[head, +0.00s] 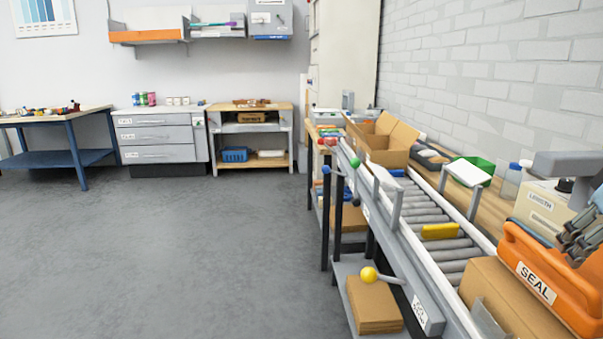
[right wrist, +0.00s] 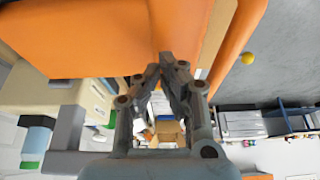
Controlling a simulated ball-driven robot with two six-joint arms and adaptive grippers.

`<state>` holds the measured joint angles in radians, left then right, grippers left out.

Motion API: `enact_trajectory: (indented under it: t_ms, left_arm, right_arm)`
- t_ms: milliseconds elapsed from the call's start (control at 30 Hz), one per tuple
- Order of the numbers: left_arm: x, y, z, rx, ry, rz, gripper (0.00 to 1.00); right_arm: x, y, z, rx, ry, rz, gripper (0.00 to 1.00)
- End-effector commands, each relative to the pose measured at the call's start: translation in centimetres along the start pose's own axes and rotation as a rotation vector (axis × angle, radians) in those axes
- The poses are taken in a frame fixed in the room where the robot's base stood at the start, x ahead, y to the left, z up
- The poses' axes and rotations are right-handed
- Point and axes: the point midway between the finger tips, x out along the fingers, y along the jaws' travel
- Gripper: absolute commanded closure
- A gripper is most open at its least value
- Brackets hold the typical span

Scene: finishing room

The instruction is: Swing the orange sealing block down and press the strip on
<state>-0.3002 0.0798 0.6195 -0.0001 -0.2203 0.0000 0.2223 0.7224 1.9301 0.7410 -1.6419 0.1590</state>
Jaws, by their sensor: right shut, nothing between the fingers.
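The orange sealing block (head: 538,276), labelled SEAL, is at the right edge of the head view, above the right part of a closed cardboard box (head: 487,285) on the rollers. I cannot tell whether the block touches the box. My right gripper (head: 578,237) is at the block's upper right side, partly cut off by the picture edge. In the right wrist view the gripper (right wrist: 168,62) has its fingertips together, empty, against or close to the orange block (right wrist: 100,40). Contact is unclear. The tape strip is not visible. My left gripper is not in view.
The roller conveyor (head: 428,218) carries a yellow piece (head: 441,231) and an open carton (head: 383,140). A beige LENGTH unit (head: 541,207) stands behind the block. A yellow-knobbed lever (head: 369,275) sticks out in front. The grey floor (head: 190,255) at left is clear.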

Motion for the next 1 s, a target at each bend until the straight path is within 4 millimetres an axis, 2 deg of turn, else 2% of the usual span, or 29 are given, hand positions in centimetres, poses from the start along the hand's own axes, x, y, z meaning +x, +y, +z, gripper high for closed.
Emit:
enact_trajectory:
  t_ms: [1000]
  left_arm:
    - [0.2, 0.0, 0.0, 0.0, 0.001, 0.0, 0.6]
  right_arm:
    - [1.5, 0.0, 0.6, 0.0, -0.001, 0.0, 1.0]
